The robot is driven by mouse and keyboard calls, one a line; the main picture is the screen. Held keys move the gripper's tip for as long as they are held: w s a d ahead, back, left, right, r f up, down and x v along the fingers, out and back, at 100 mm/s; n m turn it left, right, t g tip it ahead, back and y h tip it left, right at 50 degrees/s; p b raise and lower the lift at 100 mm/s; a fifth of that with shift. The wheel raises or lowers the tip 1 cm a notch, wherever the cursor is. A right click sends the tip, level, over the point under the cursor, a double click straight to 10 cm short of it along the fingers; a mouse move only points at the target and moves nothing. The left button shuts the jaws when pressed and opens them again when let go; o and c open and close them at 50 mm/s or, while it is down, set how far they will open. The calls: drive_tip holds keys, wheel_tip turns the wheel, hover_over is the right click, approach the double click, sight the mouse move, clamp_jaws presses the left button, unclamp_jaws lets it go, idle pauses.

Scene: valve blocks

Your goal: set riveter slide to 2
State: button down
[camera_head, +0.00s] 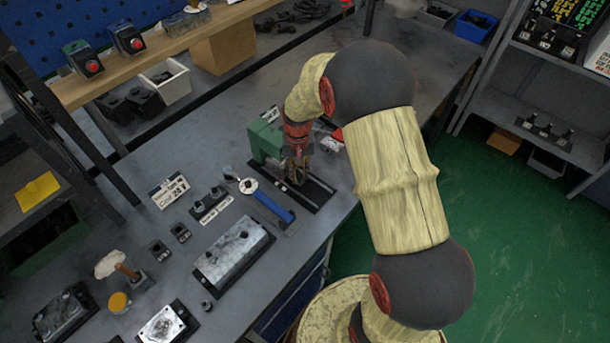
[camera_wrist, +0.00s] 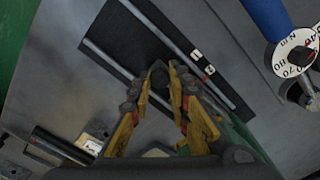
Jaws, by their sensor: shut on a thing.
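The riveter (camera_head: 265,140) has a green body and a long black base with metal rails, on the grey bench. In the wrist view the black base (camera_wrist: 125,35) and its rails run diagonally, with small white marks (camera_wrist: 196,55) and a red pointer (camera_wrist: 205,76) beside one rail. The marks are too small to read for certain. My gripper (camera_head: 297,178) is down over the riveter's rails, close to the green body. In the wrist view my gripper (camera_wrist: 168,70) is shut on a small dark part between its yellow fingers, seemingly the slide's knob, mostly hidden.
A blue-handled tool with a round white dial (camera_head: 249,186) lies just left of the riveter; its dial shows in the wrist view (camera_wrist: 292,58). My arm covers the bench's right side.

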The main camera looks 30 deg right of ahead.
drive_tip(key=shift+w, duration=0.2)
drive_tip(key=c, duration=1.9)
unclamp_jaws()
drive_tip(key=shift+w+a, duration=0.1)
drive_tip(key=shift+a, duration=0.05)
drive_tip(key=shift+o, duration=1.2)
drive_tip(key=shift+r, duration=0.1)
wheel_tip(320, 180, up, 12)
